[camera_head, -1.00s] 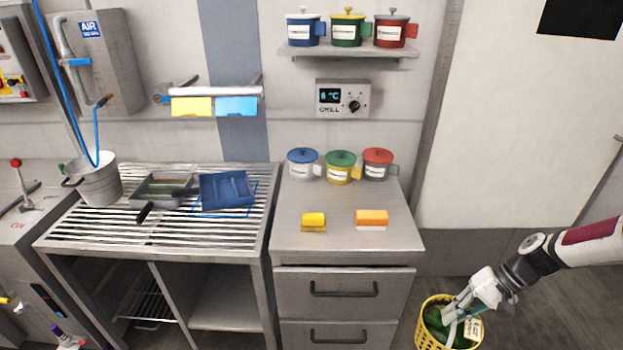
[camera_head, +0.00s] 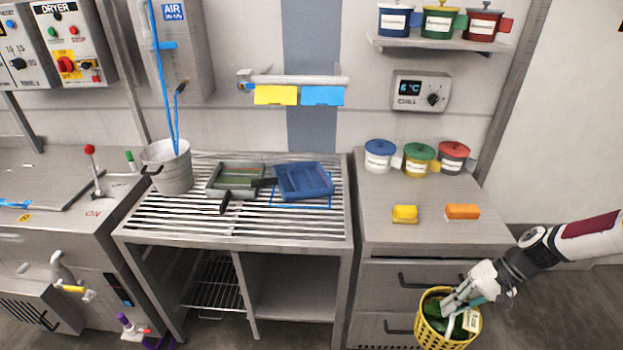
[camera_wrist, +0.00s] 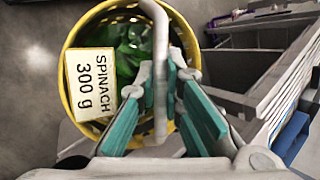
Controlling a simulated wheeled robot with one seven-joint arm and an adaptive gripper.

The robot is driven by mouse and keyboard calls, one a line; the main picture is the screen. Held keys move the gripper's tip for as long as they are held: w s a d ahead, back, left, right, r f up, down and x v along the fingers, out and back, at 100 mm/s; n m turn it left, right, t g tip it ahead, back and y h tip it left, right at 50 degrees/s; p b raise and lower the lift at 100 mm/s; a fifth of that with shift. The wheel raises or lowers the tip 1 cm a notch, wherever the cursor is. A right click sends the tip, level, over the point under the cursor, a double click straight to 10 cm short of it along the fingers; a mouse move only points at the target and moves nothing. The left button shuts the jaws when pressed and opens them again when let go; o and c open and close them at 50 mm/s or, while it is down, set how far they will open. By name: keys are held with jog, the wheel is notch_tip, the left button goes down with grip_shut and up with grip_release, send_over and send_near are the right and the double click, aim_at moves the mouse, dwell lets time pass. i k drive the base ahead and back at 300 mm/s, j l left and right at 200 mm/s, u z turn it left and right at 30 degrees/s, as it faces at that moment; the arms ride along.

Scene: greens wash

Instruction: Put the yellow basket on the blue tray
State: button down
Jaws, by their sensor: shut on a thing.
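The yellow basket (camera_head: 433,330) hangs from my gripper (camera_head: 462,303) at the lower right of the head view, in front of the drawer cabinet. It holds green leaves and carries a white label. In the wrist view the basket (camera_wrist: 72,45) shows the label "SPINACH 300 g" (camera_wrist: 90,83), and my gripper (camera_wrist: 165,85) is shut on its pale handle. The blue tray (camera_head: 303,181) lies on the slatted rack, right of a grey tray, inside or over a blue outline. No basket is on it. The basket's underside is hidden.
A grey tray (camera_head: 236,180) and a metal bucket (camera_head: 168,170) stand left of the blue tray. On the cabinet top (camera_head: 420,235) are a yellow block (camera_head: 404,214), an orange block (camera_head: 462,212) and several lidded pots. A holder bar (camera_head: 295,81) with cards is above the rack.

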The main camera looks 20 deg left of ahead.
aim_at(305, 181)
jog(key=k+j, duration=0.1)
jog(key=j, duration=0.5)
jog(key=k+j, duration=0.1)
jog(key=j, duration=0.5)
jog(key=k+j+u, duration=0.1)
jog(key=j, duration=0.5)
